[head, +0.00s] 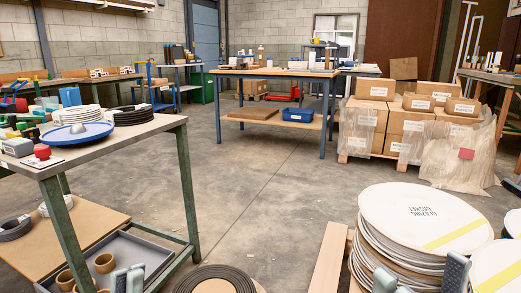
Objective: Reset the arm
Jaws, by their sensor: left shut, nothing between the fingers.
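My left gripper (128,280) shows at the bottom left edge, with its grey fingertips close together and nothing between them. It is in front of the grey tray on the left bench's lower level. My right gripper (421,278) shows at the bottom right as two grey fingertips set well apart, in front of a stack of large white discs (424,216). Nothing shows between these fingertips. Most of both arms is out of the picture. I cannot make out a fly press or its arm in this view.
The left bench (150,128) holds a blue dish (95,135), white plates (83,115) and a red knob-like part (42,152). Black coils (215,279) lie at bottom centre. Cardboard boxes (407,122) stand behind the discs. The middle floor (270,190) is clear up to a wooden-topped table (275,73).

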